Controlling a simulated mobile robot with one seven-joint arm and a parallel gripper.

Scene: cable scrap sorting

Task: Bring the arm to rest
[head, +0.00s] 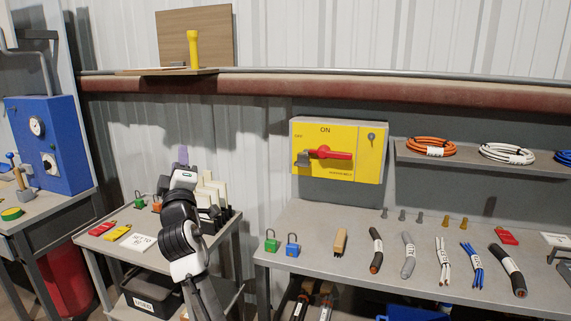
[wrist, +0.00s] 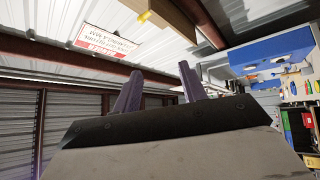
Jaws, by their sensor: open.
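My arm (head: 181,225) stands raised in front of the small left table in the head view, with its lower part running out of the bottom of the picture. My gripper (head: 183,154) is at the top of it, pointing up, its purple fingers seen edge-on. In the wrist view the two purple fingers of my gripper (wrist: 160,82) stand apart with nothing between them. The gripper touches nothing that I can see.
A small table (head: 105,240) with red and yellow tags and padlocks stands behind my arm. The right workbench (head: 310,225) holds cable pieces and padlocks below a yellow switch box (head: 338,151). A blue panel (head: 52,145) stands left. A shelf (head: 150,72) runs above.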

